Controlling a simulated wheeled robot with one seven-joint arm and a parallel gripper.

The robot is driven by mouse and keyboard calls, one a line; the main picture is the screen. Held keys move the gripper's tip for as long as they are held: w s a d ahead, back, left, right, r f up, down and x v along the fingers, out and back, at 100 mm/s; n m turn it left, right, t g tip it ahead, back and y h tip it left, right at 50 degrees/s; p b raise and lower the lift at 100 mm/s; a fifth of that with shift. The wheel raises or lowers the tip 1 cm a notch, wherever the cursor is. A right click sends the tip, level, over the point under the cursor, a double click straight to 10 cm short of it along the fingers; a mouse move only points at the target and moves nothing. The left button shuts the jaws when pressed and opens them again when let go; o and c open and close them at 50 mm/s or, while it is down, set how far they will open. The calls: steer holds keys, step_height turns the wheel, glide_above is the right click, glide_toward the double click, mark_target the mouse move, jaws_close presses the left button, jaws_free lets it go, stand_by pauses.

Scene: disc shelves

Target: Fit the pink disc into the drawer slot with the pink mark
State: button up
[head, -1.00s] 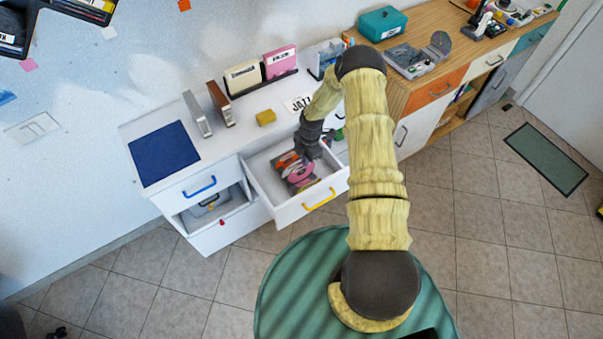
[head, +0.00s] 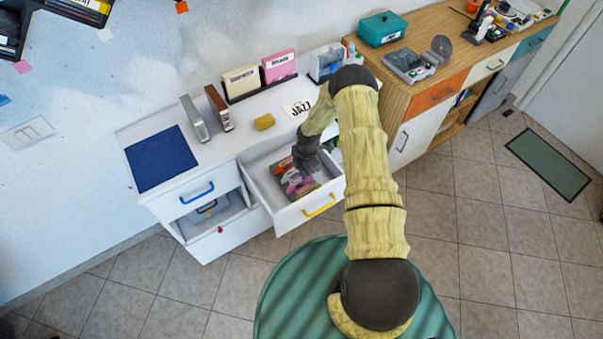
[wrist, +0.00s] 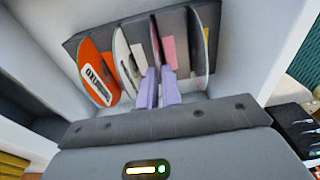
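My gripper (wrist: 158,90) reaches down into the open drawer (head: 258,182), over the disc rack (wrist: 90,40). In the wrist view its two pale purple fingers are a little apart, among the upright plates of the rack. Pink patches (wrist: 170,52) show close to the fingertips; I cannot tell which is the mark and which is the pink disc. In the head view the arm partly covers the rack (head: 297,184). An orange disc (wrist: 98,75) with a white label stands at the rack's left end.
A wooden sideboard (head: 398,100) is to the right.

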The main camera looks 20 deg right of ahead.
steer(key=shift+o, duration=1.3)
steer(key=shift+a, duration=0.1)
step_height(320, 180, up, 12)
steer(key=d+b, duration=0.2)
steer(key=b, duration=0.2)
steer(key=shift+a+r, duration=0.1)
steer(key=shift+r, duration=0.05)
